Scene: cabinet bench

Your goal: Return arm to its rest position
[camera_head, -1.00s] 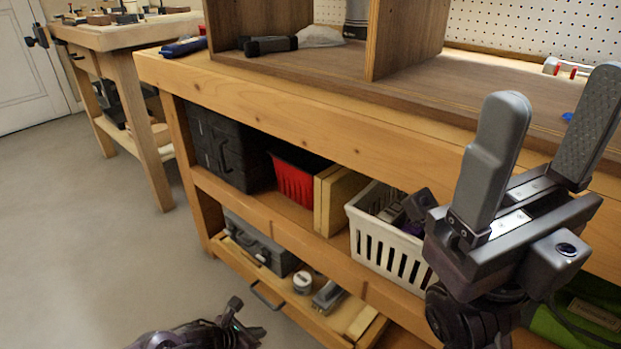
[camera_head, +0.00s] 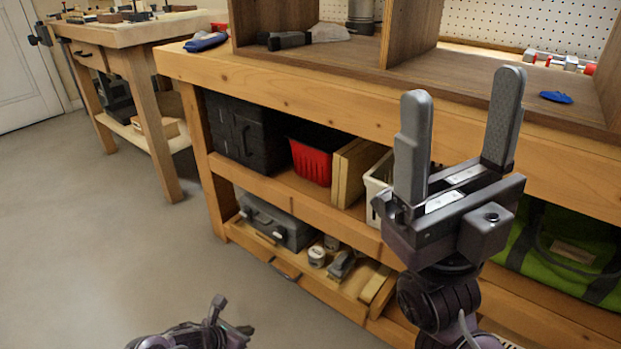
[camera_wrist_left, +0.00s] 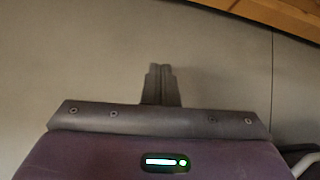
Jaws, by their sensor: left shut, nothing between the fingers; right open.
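My right gripper (camera_head: 462,95) stands upright in front of the bench in the head view. Its two grey fingers are wide apart with nothing between them. My left arm shows only in part at the bottom edge of the head view, low over the floor. In the left wrist view my left gripper (camera_wrist_left: 160,84) has its fingers together and empty, with plain floor beyond them.
The wooden bench (camera_head: 300,108) with a cubby shelf (camera_head: 409,35) stands behind the right gripper. Its lower shelves hold a black case (camera_head: 240,135), a red bin (camera_head: 310,162) and a green bag (camera_head: 570,250). Open floor (camera_head: 110,260) lies at left.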

